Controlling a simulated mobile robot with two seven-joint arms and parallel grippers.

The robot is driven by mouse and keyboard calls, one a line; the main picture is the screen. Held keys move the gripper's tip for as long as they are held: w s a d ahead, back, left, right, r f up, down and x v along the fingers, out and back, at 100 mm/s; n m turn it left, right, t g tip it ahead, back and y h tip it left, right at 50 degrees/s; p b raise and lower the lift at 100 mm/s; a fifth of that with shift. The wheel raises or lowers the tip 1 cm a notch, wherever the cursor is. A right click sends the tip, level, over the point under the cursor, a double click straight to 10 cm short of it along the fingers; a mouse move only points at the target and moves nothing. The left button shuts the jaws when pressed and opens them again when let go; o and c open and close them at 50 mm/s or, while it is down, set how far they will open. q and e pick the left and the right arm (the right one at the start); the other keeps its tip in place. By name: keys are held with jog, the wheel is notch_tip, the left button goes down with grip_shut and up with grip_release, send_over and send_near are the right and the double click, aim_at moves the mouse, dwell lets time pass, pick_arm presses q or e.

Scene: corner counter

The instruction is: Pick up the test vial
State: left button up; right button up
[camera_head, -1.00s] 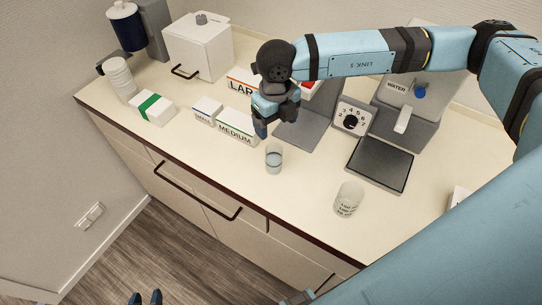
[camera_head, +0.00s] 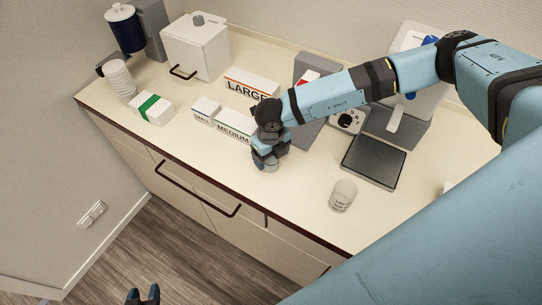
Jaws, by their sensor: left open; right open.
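A small clear vial (camera_head: 272,168) stands on the counter near its front edge, mostly hidden behind my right gripper. My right gripper (camera_head: 270,161) points down right over the vial, its jaws open at the vial's upper part. I cannot tell whether the fingers touch it. My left gripper (camera_head: 143,294) is open and empty at the bottom of the view, low over the floor and away from the counter.
A clear cup with print (camera_head: 342,195) stands right of the vial, before a dark scale plate (camera_head: 374,162). Boxes marked MEDIUM (camera_head: 235,125), SMALL (camera_head: 205,110) and LARGE (camera_head: 250,86) lie behind and left. A green-striped box (camera_head: 152,108) is further left. The front counter strip is clear.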

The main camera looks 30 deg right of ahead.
jog(key=c, duration=1)
jog(key=shift+c, duration=0.2)
jog(key=shift+r, duration=0.1)
notch_tip(320, 180, up, 20)
jog(key=b, duration=0.3)
jog(key=shift+f, duration=0.2)
dwell(0.3)
jog(key=f+n, duration=0.1)
jog(key=n, duration=1)
jog(key=f+n+p, duration=0.1)
jog(key=f+n, duration=0.1)
jog(key=n, duration=1)
jog(key=f+n+p, duration=0.1)
jog(key=f+n, duration=0.1)
jog(key=n, duration=0.9)
jog(key=shift+s+d+f, duration=0.2)
jog(key=shift+s, duration=0.2)
